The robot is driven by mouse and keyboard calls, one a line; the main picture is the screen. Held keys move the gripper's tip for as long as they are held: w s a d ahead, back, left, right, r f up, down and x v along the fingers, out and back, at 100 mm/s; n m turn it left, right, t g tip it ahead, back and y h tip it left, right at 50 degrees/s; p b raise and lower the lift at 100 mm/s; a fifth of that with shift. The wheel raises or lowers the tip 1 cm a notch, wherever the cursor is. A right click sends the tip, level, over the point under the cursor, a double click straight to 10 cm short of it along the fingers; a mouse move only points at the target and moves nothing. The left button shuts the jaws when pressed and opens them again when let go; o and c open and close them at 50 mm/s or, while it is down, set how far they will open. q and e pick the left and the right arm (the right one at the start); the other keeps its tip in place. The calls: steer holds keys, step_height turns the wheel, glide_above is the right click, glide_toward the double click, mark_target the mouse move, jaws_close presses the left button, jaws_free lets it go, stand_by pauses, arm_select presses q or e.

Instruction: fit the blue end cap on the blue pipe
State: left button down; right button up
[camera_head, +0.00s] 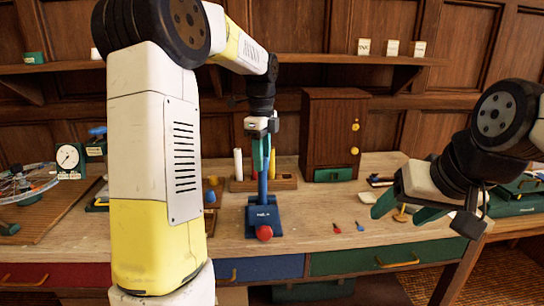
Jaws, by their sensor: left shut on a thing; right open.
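The blue pipe (262,186) stands upright on a blue base (264,215) on the workbench, with a red knob (264,233) at its front. My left gripper (262,168) points down right at the pipe's top. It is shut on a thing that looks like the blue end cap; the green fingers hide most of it. I cannot tell whether cap and pipe touch. My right gripper (407,214) is open and empty over the bench's right front.
A brown cabinet (333,128) stands behind the pipe, and a white cylinder (238,163) stands in a wooden rack (285,183). A small red piece (336,228) and blue piece (360,226) lie right of the base. My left arm blocks part of the left side.

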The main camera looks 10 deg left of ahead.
arm_select(q)
steer(key=shift+f, duration=0.45)
steer(key=c, duration=0.9)
jaws_free()
steer(key=shift+o, duration=0.2)
